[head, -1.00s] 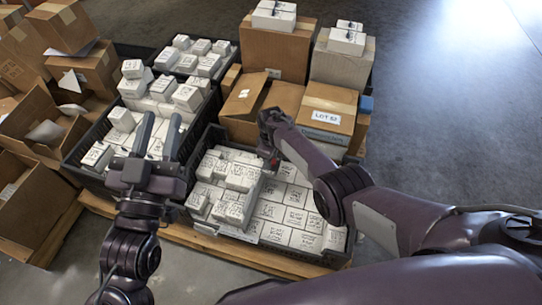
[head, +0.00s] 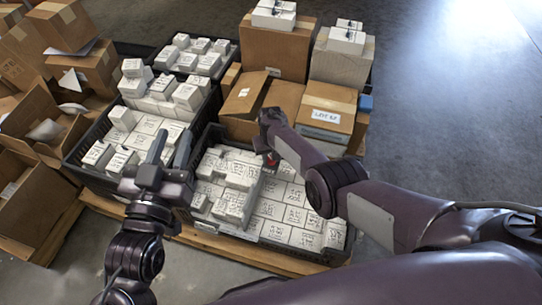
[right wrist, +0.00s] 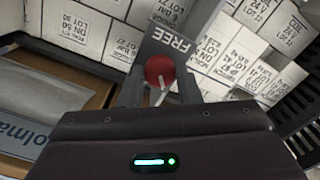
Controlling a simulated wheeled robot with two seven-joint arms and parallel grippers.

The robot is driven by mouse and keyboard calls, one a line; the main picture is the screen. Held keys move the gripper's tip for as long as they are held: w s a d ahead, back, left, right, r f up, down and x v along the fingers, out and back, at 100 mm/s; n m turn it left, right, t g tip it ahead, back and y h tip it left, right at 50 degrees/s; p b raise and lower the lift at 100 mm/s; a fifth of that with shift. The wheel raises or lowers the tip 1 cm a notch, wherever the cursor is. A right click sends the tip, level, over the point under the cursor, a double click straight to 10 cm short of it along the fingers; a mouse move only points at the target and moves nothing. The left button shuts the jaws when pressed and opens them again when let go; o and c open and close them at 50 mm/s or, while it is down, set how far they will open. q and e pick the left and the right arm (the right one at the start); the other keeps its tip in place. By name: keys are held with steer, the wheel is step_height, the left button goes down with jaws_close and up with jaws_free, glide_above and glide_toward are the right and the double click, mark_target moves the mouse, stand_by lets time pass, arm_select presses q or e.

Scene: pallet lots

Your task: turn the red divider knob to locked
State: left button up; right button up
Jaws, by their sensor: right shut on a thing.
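The red knob (right wrist: 159,71) sits on a dark grey plate (right wrist: 180,40) with the word FREE on it. A white pointer mark on the knob points down in the right wrist view, away from that word. My right gripper (right wrist: 160,88) is shut on the knob, one finger on each side. In the head view only a bit of red (head: 271,158) shows below my right gripper (head: 268,143); the plate is mostly hidden. My left gripper (head: 172,142) is open and empty above the crates of white boxes.
A black crate (head: 347,240) of white boxes stands below my right arm. Another black crate (head: 75,160) of white boxes is to its left. Brown cartons (head: 275,45) stand behind. Open cartons (head: 40,125) lie at far left. Grey floor at right is clear.

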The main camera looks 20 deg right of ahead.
arm_select(q)
steer(key=shift+r, duration=0.2)
arm_select(e)
steer(key=shift+m, duration=0.6)
steer(key=o, duration=1)
steer(key=shift+c, duration=0.2)
arm_select(q)
steer(key=s+f+g+y+p, duration=0.1)
steer(key=s+f+g, duration=0.15)
steer(key=f, duration=0.35)
steer(key=s+f+g+y+p, duration=0.1)
steer(key=f+g, duration=0.3)
steer(key=f, duration=0.3)
arm_select(e)
step_height(320, 180, up, 2)
steer(key=shift+r, duration=0.2)
step_height(320, 180, up, 2)
steer(key=shift+p, duration=0.7)
step_height(320, 180, up, 2)
steer(key=shift+r+p, duration=0.1)
steer(key=shift+p, duration=0.6)
steer(key=shift+r+p, duration=0.4)
steer(key=shift+r, duration=0.15)
arm_select(q)
steer(key=s+a+f+g+y, duration=0.3)
steer(key=s+a+f+g, duration=0.2)
steer(key=s+f, duration=0.3)
steer(key=shift+s+g+y, duration=0.4)
steer(key=shift+s+g, duration=0.25)
steer(key=shift+g, duration=0.2)
